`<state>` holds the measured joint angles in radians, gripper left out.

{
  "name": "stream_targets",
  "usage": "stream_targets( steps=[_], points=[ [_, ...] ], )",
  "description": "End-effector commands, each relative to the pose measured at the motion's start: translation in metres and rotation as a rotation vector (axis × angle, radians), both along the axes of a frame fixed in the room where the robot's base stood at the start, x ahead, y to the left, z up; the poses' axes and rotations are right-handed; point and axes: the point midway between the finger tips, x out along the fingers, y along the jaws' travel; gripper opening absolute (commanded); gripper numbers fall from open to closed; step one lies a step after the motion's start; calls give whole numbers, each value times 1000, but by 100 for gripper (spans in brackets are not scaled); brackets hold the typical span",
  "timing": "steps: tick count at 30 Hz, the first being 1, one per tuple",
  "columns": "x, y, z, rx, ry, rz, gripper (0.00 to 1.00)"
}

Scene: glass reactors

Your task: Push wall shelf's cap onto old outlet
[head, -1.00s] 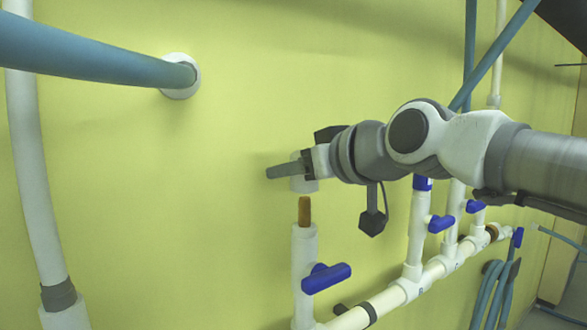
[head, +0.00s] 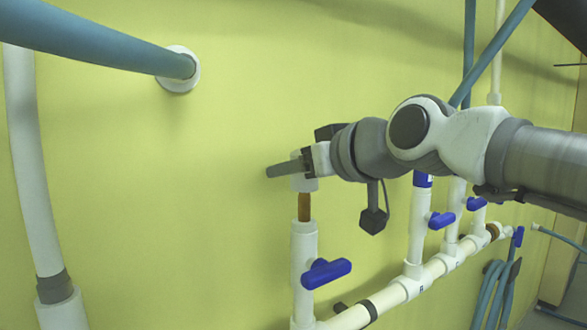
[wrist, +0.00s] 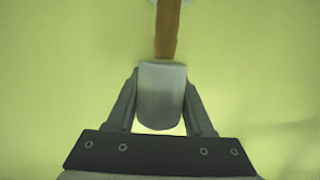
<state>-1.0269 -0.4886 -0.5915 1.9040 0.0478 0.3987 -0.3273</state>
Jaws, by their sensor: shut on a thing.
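My gripper (head: 288,169) is shut on the white cap (head: 304,184), with a dark finger across it. Below stands the old outlet, a white upright pipe (head: 304,245) with a brown stub (head: 304,207) on top and a blue valve handle (head: 326,272). The cap's lower rim meets the stub's top. In the wrist view the cap (wrist: 161,95) sits between both fingers, and the brown stub (wrist: 168,30) runs straight from its far end. Whether the stub is inside the cap or only touching cannot be told. A length of brown still shows below the cap.
Other valved risers with blue handles (head: 441,222) stand to the right on the same white manifold (head: 385,297). A thick blue pipe (head: 100,45) enters the wall at upper left. A white pipe (head: 30,170) stands at far left. The yellow wall between is bare.

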Motion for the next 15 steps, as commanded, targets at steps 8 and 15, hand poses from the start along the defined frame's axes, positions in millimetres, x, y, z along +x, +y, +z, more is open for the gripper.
stream_targets(
  steps=[8, 15],
  points=[
    [0, 0, -7, 1, -1, 0, 0],
    [0, 0, -12, 1, -1, 0, 0]
  ],
)
